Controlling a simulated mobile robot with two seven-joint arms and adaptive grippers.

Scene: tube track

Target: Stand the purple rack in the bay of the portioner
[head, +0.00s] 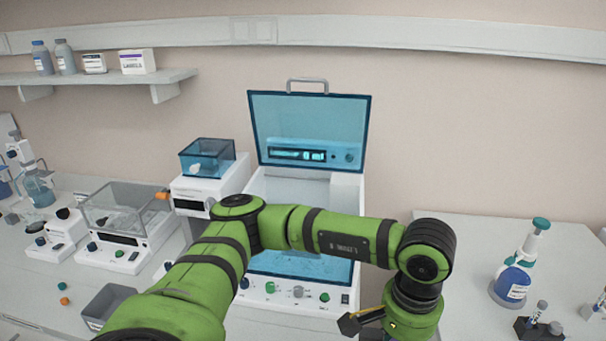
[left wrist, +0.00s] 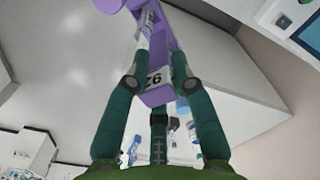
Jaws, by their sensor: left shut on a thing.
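The purple rack (left wrist: 158,96) shows in the left wrist view, with a white label on its near end and tubes along it. My left gripper (left wrist: 159,83) is shut on the rack, one finger on each side of the labelled end. In the head view my left arm crosses in front of a white machine with its blue lid (head: 310,117) raised, which I take to be the portioner (head: 345,190). The arm hides much of its middle, and I cannot make out the bay. The rack is not clearly visible in the head view. My right gripper is not in view.
A small white device with a blue clear box (head: 207,158) stands left of the machine. Further left is a clear-walled device (head: 122,205). A grey bin (head: 105,303) sits at the front left. A blue bottle (head: 513,280) stands on the right bench, with free room behind it.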

